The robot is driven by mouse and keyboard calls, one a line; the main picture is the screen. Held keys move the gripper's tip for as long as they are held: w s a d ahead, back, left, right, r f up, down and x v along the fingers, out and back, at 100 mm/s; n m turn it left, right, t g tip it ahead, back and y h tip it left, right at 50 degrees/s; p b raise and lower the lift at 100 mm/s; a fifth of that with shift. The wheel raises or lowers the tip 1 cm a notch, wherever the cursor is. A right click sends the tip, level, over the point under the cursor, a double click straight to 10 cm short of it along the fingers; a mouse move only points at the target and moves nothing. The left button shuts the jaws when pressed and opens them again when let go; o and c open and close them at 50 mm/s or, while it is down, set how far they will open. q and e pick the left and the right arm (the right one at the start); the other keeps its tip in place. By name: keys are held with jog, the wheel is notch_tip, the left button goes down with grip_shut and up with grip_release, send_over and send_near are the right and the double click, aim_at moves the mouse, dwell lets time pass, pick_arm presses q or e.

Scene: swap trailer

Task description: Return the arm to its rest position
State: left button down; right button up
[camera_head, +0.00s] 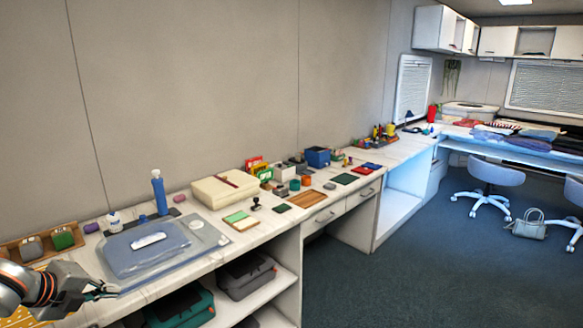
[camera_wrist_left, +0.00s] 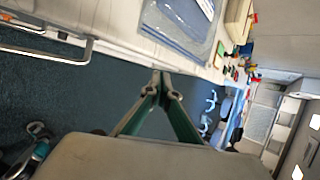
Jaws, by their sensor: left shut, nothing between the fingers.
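My left arm comes in at the lower left of the head view. My right gripper does not show in the head view.
A wooden organizer (camera_head: 12,250) sits at the far left. Teal (camera_head: 180,306) and grey (camera_head: 245,275) cases rest on shelves below.

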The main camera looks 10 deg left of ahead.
pick_arm(q)
jog(key=s+d+f+n+h, duration=0.1)
jog(key=s+d+f+n, duration=0.4)
jog(key=f, duration=0.5)
jog(key=s+d+f+n+h, duration=0.1)
jog(key=s+d+f+n, duration=0.35)
jog(key=f, duration=0.55)
jog(key=s+d+f+n, duration=0.3)
jog(key=d, duration=0.3)
jog(key=s+d+f+n+t, duration=0.1)
jog(key=s+d+f+n, duration=0.2)
jog(key=d, duration=0.4)
jog(key=s+d+f+n, duration=0.3)
jog(key=d, duration=0.3)
jog(key=shift+s+d+t, duration=0.25)
jog(key=shift+d+t, duration=0.05)
jog(key=shift+d, duration=0.05)
jog(key=shift+n, duration=0.25)
